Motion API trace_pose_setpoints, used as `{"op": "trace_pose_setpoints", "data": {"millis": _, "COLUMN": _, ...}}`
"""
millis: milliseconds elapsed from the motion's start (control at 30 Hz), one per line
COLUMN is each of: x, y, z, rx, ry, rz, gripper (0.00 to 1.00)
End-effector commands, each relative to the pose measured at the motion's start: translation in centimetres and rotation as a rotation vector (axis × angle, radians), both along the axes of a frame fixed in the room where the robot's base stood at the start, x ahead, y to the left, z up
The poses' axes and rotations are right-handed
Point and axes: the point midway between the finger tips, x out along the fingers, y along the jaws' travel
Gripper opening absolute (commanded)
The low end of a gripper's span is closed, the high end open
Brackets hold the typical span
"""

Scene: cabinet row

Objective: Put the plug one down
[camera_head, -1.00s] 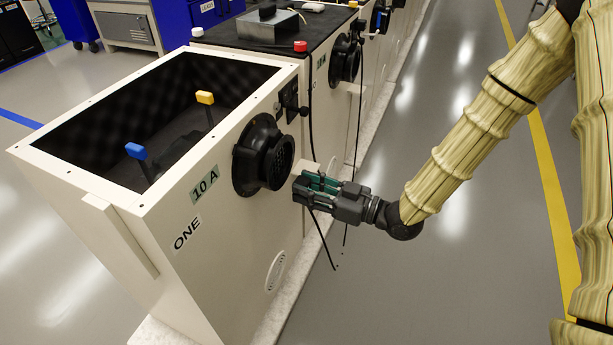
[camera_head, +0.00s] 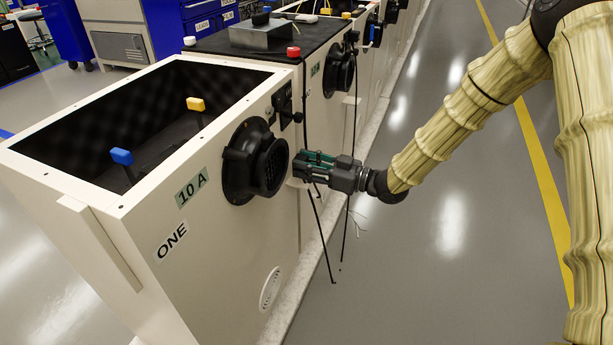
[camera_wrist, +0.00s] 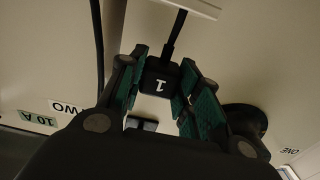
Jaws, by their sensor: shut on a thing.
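Plug one (camera_wrist: 160,82) is a black block marked with a white 1, seen in the wrist view between the green-padded fingers. Its black cable (camera_wrist: 174,38) runs from it past a pale ledge (camera_wrist: 190,6). My gripper (camera_head: 306,164) is shut on the plug, beside the front of the cabinet marked ONE (camera_head: 172,240). In the head view the fingers hide the plug. The small pale ledge (camera_head: 297,183) shows just under the fingertips. I cannot tell whether the plug touches it.
A round black fitting (camera_head: 258,162) juts from cabinet ONE close to my fingertips. Black cables (camera_head: 346,230) hang along the cabinet fronts. The second cabinet's black top (camera_head: 225,42) bears a metal box (camera_head: 268,34). The grey floor on the right is open.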

Motion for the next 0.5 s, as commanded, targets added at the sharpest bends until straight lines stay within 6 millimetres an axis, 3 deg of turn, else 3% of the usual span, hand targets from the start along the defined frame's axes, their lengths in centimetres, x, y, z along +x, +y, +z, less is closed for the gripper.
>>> {"op": "trace_pose_setpoints", "data": {"millis": 267, "x": 1.6, "y": -0.1, "z": -0.2, "rx": 0.001, "ry": -0.001, "rz": -0.001, "gripper": 0.0}}
{"op": "trace_pose_setpoints", "data": {"millis": 500, "x": 1.5, "y": -0.1, "z": -3.5, "rx": 0.001, "ry": 0.002, "rz": -0.001, "gripper": 0.0}}
